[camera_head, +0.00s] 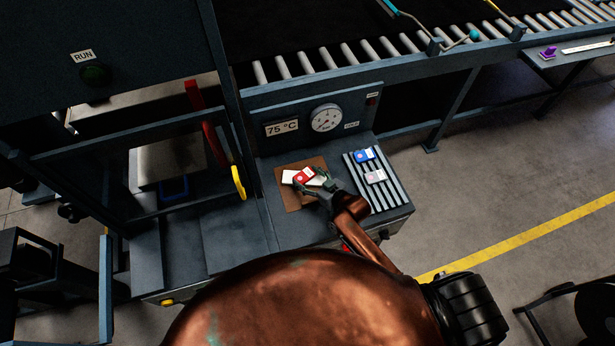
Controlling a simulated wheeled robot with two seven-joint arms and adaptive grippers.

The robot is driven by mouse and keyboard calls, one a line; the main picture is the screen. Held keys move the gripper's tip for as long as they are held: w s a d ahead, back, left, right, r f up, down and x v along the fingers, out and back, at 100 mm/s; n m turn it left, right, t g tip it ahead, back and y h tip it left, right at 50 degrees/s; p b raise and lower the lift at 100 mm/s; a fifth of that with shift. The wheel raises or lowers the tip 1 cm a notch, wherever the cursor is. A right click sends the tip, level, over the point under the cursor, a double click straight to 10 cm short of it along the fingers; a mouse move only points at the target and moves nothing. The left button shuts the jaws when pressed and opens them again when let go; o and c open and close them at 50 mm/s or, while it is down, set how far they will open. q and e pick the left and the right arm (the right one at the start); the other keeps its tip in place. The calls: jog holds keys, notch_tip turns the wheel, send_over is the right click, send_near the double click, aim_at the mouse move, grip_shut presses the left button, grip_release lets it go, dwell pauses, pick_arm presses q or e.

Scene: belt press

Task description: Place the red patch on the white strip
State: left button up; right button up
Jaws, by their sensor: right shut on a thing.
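The red patch (304,174) is at the fingertips of my right gripper (315,179), which is shut on it. The patch is over the white strip (289,176); I cannot tell whether it touches the strip or hovers just above it. The strip lies on a brown mat (289,200) on the press's work surface. Part of the strip is hidden by the patch and the gripper. My left gripper is not in view.
A slatted rack (386,194) right of the mat holds a blue patch (363,155) and a pale patch (375,177). A gauge panel (326,118) stands behind. A yellow handle (239,183) is to the left. The roller conveyor (350,54) runs across the back.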

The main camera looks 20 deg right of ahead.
jog(key=o, duration=1.2)
jog(key=shift+c, duration=0.2)
jog(key=b+v, duration=0.1)
jog(key=v, duration=1.1)
jog(key=shift+b, duration=0.35)
jog(key=shift+s, duration=0.1)
